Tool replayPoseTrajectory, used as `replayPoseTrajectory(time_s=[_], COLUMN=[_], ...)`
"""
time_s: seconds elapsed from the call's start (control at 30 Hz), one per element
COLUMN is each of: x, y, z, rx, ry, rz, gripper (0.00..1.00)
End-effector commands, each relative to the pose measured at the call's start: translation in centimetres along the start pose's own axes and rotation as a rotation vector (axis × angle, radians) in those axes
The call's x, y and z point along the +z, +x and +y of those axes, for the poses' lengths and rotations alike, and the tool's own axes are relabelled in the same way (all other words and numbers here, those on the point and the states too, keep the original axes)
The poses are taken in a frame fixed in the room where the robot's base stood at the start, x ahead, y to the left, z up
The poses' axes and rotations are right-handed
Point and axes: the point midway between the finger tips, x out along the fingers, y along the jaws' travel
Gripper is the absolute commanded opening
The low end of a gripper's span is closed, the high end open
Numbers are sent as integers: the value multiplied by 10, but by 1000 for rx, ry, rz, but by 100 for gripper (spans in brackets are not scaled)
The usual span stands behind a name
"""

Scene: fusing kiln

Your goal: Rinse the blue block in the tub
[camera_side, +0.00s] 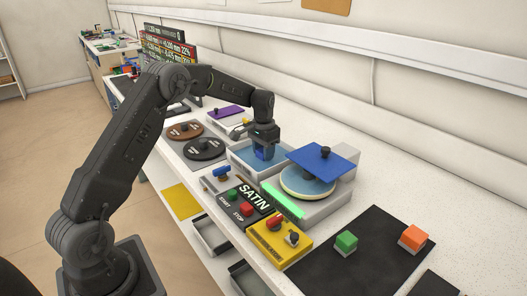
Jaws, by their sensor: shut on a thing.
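My gripper (263,139) points down over the tub (241,156), a shallow grey-rimmed basin with a pale blue inside, near the middle of the counter. The gripper is shut on the blue block (264,154). The block is inside the tub's outline, low down. I cannot tell how deep it sits or whether it touches the bottom, and its upper part is hidden by the fingers.
Right of the tub, a blue square plate with a black knob (322,158) sits above a round cream-rimmed dish (306,185). In front are a SATIN panel (253,196) and a yellow switch box (279,238). Green (346,241) and orange (413,237) blocks rest on a dark mat (375,259).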

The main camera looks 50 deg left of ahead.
Motion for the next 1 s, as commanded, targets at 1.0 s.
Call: replayPoseTrajectory(time_s=[1.0], x=[-1], y=[-63], z=[0], rx=[-1], ry=[0], rz=[3], gripper=[22])
